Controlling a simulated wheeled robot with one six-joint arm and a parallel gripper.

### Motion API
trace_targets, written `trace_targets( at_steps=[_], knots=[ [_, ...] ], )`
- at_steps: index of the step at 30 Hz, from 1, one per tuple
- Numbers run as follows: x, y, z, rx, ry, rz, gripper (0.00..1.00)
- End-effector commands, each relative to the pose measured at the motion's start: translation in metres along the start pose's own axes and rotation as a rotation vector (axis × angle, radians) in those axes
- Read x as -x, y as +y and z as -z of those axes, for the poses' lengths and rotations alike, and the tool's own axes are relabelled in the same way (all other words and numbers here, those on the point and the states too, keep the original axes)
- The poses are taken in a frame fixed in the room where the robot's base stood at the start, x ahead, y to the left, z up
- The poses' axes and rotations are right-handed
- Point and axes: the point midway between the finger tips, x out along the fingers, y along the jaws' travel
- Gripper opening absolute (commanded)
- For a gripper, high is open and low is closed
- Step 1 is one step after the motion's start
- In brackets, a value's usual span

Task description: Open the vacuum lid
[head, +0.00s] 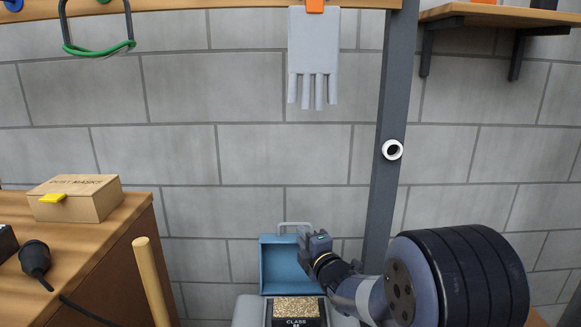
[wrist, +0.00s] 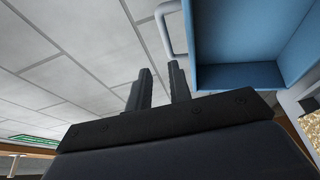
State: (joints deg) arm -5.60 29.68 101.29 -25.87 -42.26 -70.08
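The blue vacuum lid (head: 279,266) stands upright in the head view, its hollow inner side facing me. A light grey handle (head: 293,224) sits at its top edge. The lid also shows in the wrist view (wrist: 240,75) at upper right, with its handle (wrist: 162,28) beside it. Below the lid is the grey vacuum body (head: 248,312). My gripper (head: 305,236) is at the lid's upper right in the head view. In the wrist view my gripper's fingers (wrist: 160,72) are apart with nothing between them, and the handle lies beyond their tips.
A black piece labelled CLASS (head: 297,323) with tan granules lies in the vacuum's opening. A wooden bench (head: 100,262) with a dust mask box (head: 78,200) stands left. A wooden pole (head: 150,280) leans near it. A grey post (head: 385,175) rises behind my arm.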

Motion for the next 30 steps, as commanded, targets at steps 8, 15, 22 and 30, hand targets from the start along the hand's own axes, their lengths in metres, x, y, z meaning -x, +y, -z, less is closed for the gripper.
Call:
trace_targets(
  at_steps=[8, 15, 22, 30],
  knots=[
    [-0.038, 0.0, 0.0, 0.0, 0.001, 0.0, 0.2],
    [-0.039, 0.001, -0.001, -0.007, 0.0, 0.017, 0.2],
    [-0.039, 0.0, -0.001, -0.007, 0.001, 0.018, 0.2],
    [-0.037, -0.002, -0.001, -0.004, 0.001, 0.009, 0.2]
  ],
)
